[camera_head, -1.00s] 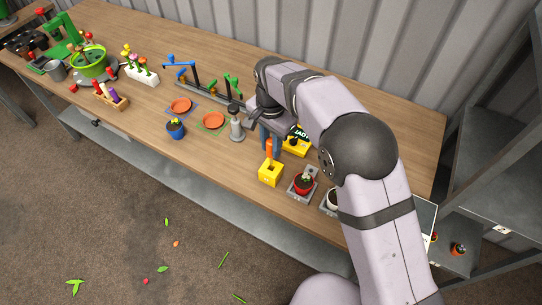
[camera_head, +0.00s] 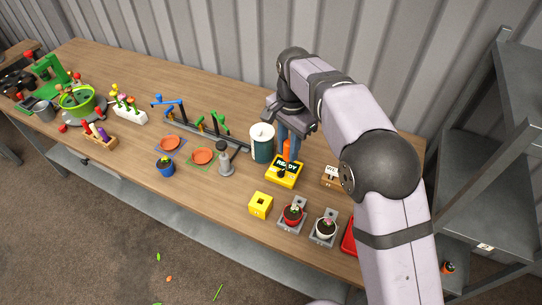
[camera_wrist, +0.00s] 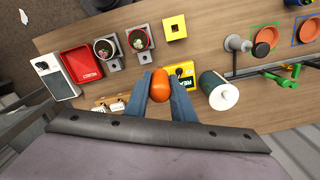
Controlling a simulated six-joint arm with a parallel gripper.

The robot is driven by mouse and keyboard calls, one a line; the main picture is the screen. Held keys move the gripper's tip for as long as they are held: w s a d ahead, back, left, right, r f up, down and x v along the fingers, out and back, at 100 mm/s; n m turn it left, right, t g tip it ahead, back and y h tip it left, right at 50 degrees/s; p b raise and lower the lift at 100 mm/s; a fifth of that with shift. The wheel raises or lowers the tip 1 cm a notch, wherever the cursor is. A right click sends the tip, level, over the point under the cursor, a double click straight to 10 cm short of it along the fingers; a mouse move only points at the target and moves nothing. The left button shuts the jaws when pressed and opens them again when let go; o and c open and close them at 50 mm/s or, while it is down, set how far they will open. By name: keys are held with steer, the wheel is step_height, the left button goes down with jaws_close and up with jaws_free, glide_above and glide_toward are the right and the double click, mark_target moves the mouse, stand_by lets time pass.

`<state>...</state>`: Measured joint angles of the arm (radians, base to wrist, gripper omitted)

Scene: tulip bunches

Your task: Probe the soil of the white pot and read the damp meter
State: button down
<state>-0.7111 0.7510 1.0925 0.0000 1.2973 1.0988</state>
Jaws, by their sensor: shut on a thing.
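My gripper (camera_head: 289,146) is shut on an orange probe handle (camera_head: 287,150), which is upright between the blue fingers. It also shows in the wrist view (camera_wrist: 160,84). The yellow damp meter (camera_head: 284,171) is just below it in the head view, its display reading READY. The probe's lower end is not clearly visible. The white pot (camera_head: 326,228), with dark soil and a small plant, stands on a grey stand at the front right. It also shows in the wrist view (camera_wrist: 103,49), away from the probe. The yellow block (camera_head: 260,205) has an empty hole.
A red pot (camera_head: 292,214) stands between the yellow block and the white pot. A red tray (camera_head: 349,238) is right of the white pot, partly hidden by my arm. A teal canister (camera_head: 262,150), a card block (camera_head: 331,176) and a grey bottle (camera_head: 225,160) stand nearby.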

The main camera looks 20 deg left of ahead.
steer(key=s+d+r+m+p, duration=0.1)
steer(key=s+d+p, duration=0.1)
steer(key=d, duration=0.5)
steer(key=s+d+m+p, duration=0.1)
steer(key=s+d+p, duration=0.15)
steer(key=d, duration=0.55)
step_height(320, 180, down, 7)
steer(key=s+d+n, duration=0.1)
steer(key=s+n, duration=0.2)
steer(key=shift+n, duration=0.4)
steer(key=shift+d, duration=0.1)
step_height(320, 180, down, 6)
steer(key=b, duration=0.5)
steer(key=shift+r, duration=0.15)
steer(key=shift+f, duration=0.6)
stand_by(2.0)
